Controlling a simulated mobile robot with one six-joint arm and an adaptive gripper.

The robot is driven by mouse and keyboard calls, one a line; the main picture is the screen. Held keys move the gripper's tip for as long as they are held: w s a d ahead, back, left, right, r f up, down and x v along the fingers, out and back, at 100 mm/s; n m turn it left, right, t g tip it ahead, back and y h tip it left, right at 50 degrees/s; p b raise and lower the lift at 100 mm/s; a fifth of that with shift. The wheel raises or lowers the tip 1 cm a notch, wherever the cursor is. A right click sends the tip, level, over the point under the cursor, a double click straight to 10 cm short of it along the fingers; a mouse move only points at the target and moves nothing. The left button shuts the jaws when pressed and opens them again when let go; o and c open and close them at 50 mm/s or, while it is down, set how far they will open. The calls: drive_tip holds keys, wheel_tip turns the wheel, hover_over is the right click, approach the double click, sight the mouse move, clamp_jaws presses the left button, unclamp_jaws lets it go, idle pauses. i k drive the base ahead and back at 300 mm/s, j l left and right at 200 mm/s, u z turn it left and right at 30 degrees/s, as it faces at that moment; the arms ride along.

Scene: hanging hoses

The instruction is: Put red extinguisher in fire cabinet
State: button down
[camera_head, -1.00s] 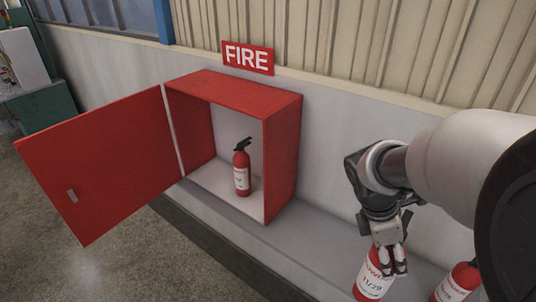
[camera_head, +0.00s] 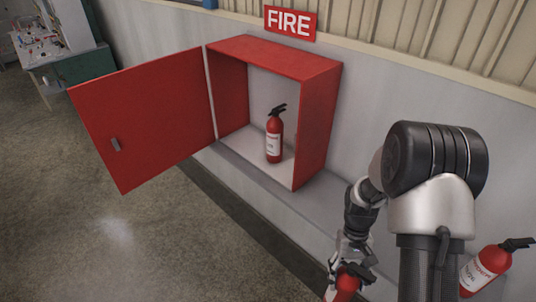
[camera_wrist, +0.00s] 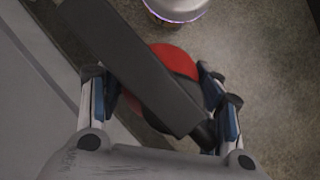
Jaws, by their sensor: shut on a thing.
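The red fire cabinet (camera_head: 318,118) stands on the ledge against the wall with its door (camera_head: 145,110) swung wide open to the left. One red extinguisher (camera_head: 274,142) stands upright inside it, toward the right. My gripper (camera_head: 350,258) is at the bottom of the head view, in front and to the right of the cabinet, shut on another red extinguisher (camera_head: 345,284). Only the top of this held extinguisher shows there. In the wrist view, its dark handle (camera_wrist: 140,70) and red body (camera_wrist: 178,60) lie between the fingers (camera_wrist: 160,115).
A third red extinguisher (camera_head: 485,268) is at the right, partly behind my arm. A red FIRE sign (camera_head: 291,22) is on the wall above the cabinet. A cluttered workbench (camera_head: 55,45) is at far left. The floor (camera_head: 130,235) before the cabinet is clear.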

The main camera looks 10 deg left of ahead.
sight(255, 149)
drive_tip(key=i+j, duration=0.2)
drive_tip(key=j, duration=0.15)
drive_tip(key=i+j, duration=0.15)
drive_tip(key=j, duration=0.25)
drive_tip(key=i+j, duration=0.2)
drive_tip(key=j, duration=0.15)
drive_tip(key=i+j, duration=0.15)
drive_tip(key=j, duration=0.25)
drive_tip(key=i+j, duration=0.2)
drive_tip(key=j, duration=0.15)
drive_tip(key=i+j, duration=0.15)
drive_tip(key=j, duration=0.25)
